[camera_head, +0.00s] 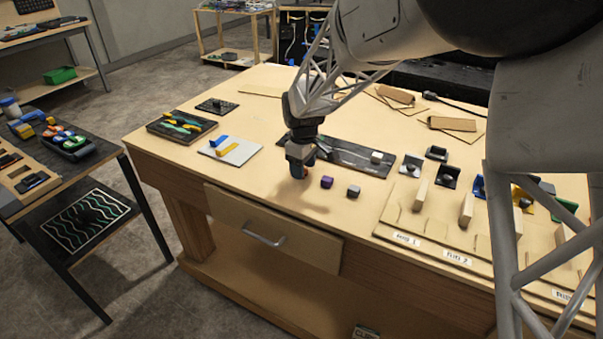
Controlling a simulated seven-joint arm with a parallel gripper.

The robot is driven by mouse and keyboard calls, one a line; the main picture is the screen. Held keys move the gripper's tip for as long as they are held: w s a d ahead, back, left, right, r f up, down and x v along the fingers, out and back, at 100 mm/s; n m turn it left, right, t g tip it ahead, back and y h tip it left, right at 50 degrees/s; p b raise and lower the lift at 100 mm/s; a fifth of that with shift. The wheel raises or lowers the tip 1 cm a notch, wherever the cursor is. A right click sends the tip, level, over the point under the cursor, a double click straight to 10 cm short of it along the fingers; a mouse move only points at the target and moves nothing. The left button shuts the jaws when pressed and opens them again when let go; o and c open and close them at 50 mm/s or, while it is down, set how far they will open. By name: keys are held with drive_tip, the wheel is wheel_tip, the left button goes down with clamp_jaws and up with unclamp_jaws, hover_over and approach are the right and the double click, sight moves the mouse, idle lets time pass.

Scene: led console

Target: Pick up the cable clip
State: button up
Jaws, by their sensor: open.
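My gripper (300,168) points down over the middle of the wooden bench, just left of the dark board (345,158). It is open, its fingertips small and dark in this view. I cannot tell for sure which small piece is the cable clip. A purple block (326,182) and a dark grey block (354,191) sit on the bench to the right of my gripper, apart from it. A pale grey block (377,157) sits on the dark board. Part of the board is hidden behind my gripper.
A white plate (240,152) with yellow and blue pieces and a dark tray (168,128) lie to the left. A rack with labelled slots (405,226) and several small parts stands at right, partly behind my arm. The bench's front left is clear.

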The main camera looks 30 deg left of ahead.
drive_tip(key=shift+f, duration=0.65)
drive_tip(key=shift+c, duration=0.4)
drive_tip(key=c, duration=0.9)
drive_tip(key=shift+r, duration=0.1)
drive_tip(key=shift+r, duration=0.8)
drive_tip(key=shift+s+d+r, duration=0.1)
drive_tip(key=shift+r, duration=0.85)
drive_tip(key=s+d, duration=0.3)
drive_tip(key=s, duration=0.1)
drive_tip(key=s+d+r, duration=0.1)
drive_tip(key=s+d, duration=0.2)
drive_tip(key=d, duration=0.1)
drive_tip(key=s+d, duration=0.3)
drive_tip(key=s, duration=0.1)
drive_tip(key=shift+s+d+r, duration=0.15)
drive_tip(key=shift+s+d, duration=0.1)
drive_tip(key=shift+s, duration=0.1)
